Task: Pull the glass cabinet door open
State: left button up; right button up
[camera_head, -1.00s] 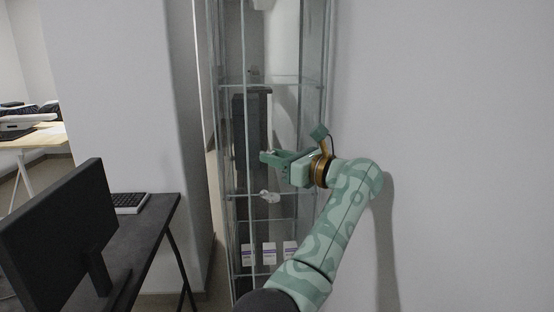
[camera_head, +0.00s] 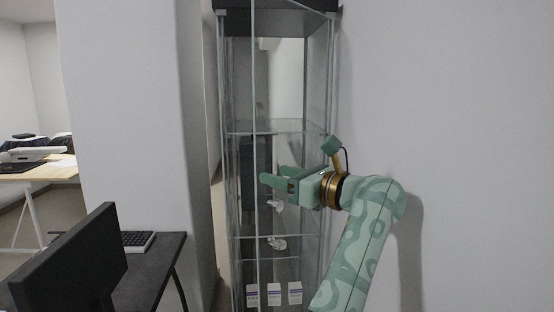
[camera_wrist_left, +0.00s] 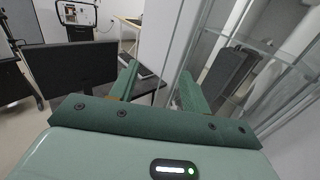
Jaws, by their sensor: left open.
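The tall glass cabinet (camera_head: 290,85) stands against the pale wall, with a dark top and thin metal edges. Its clear glass front shows shelves inside, and I cannot tell whether the door is ajar. A thin upright edge (camera_head: 256,100) runs down its front left of centre. My left gripper (camera_head: 270,177) is in front of the cabinet at mid height, fingers pointing left, open and empty. In the left wrist view, the open fingers (camera_wrist_left: 158,74) have nothing between them, and the cabinet glass and frame (camera_wrist_left: 235,45) lie to the right. Contact with the glass is unclear. My right gripper is out of view.
A dark desk (camera_head: 165,262) with a monitor (camera_head: 75,262) and keyboard (camera_head: 138,240) stands at lower left. A pale wall column (camera_head: 140,120) is left of the cabinet. White boxes (camera_head: 274,294) and small white items (camera_head: 277,243) are inside. Bare wall lies right.

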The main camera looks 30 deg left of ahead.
pick_arm(q)
jog(key=s+d+r+p, duration=0.2)
jog(key=s+r, duration=0.1)
jog(key=s, duration=0.3)
jog(key=shift+s+d, duration=0.35)
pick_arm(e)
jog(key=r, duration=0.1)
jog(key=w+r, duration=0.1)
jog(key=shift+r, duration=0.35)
